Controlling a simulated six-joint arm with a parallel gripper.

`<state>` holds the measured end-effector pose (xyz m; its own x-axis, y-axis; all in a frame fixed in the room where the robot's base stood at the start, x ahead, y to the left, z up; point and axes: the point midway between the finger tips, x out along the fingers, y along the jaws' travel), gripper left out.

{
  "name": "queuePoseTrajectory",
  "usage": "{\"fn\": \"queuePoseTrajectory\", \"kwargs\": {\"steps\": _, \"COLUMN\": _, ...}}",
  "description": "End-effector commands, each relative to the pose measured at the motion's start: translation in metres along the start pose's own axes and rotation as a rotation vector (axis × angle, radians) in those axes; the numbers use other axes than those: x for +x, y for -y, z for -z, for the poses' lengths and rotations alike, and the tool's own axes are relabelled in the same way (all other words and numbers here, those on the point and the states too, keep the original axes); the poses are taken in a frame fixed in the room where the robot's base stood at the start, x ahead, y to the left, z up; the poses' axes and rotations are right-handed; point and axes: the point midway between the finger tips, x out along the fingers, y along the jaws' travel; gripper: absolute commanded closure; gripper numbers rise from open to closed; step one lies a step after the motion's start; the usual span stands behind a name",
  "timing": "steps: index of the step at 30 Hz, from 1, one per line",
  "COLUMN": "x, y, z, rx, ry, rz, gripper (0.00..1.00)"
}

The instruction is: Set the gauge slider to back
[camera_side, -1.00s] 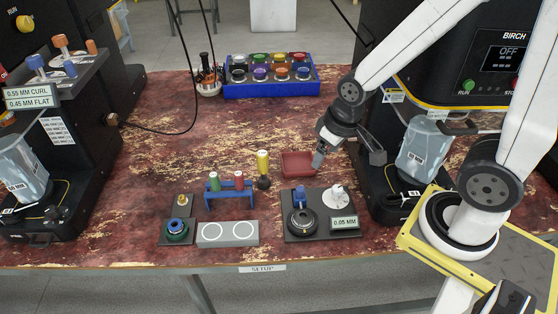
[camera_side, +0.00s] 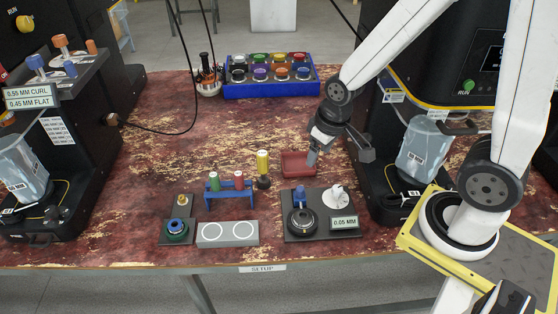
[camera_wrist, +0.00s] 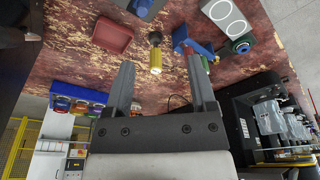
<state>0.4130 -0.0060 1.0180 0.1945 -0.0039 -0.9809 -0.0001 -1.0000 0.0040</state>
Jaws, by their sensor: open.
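The gauge stands on a dark plate (camera_side: 322,231) at the front of the table. It has a black ring (camera_side: 302,221), a small blue slider-like block (camera_side: 299,196) behind the ring, a white dial (camera_side: 336,195) and a label (camera_side: 344,223) reading 0.05 MM. Part of the gauge shows at the top edge of the wrist view, with its blue block (camera_wrist: 141,8). My gripper (camera_side: 312,159) is open and empty, behind the gauge and by the red tray, fingers downward. In the wrist view my gripper (camera_wrist: 160,82) shows both fingers apart with nothing between them.
A red tray (camera_side: 298,172) lies behind the gauge. A yellow-topped tool (camera_side: 263,168) and a blue rack (camera_side: 231,202) stand left of it. A grey block with two circles (camera_side: 228,242) is at front left. A dark machine (camera_side: 385,205) stands close on the right.

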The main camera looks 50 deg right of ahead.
Motion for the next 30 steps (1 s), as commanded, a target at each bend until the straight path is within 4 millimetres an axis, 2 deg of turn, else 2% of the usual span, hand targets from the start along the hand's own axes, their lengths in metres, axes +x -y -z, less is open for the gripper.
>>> {"fn": "queuePoseTrajectory", "kwargs": {"steps": 12, "x": 0.069, "y": -0.021, "z": 0.035, "rx": 0.001, "ry": 0.101, "rz": -0.003, "gripper": 0.28}}
{"fn": "queuePoseTrajectory", "kwargs": {"steps": 21, "x": 0.127, "y": -0.036, "z": 0.045, "rx": 0.001, "ry": 0.167, "rz": 0.001, "gripper": 0.28}}
{"fn": "queuePoseTrajectory", "kwargs": {"steps": 25, "x": 0.145, "y": -0.041, "z": 0.046, "rx": 0.002, "ry": 0.186, "rz": 0.003, "gripper": 0.28}}
{"fn": "queuePoseTrajectory", "kwargs": {"steps": 30, "x": 0.155, "y": -0.044, "z": 0.046, "rx": 0.000, "ry": 0.195, "rz": 0.004, "gripper": 0.28}}
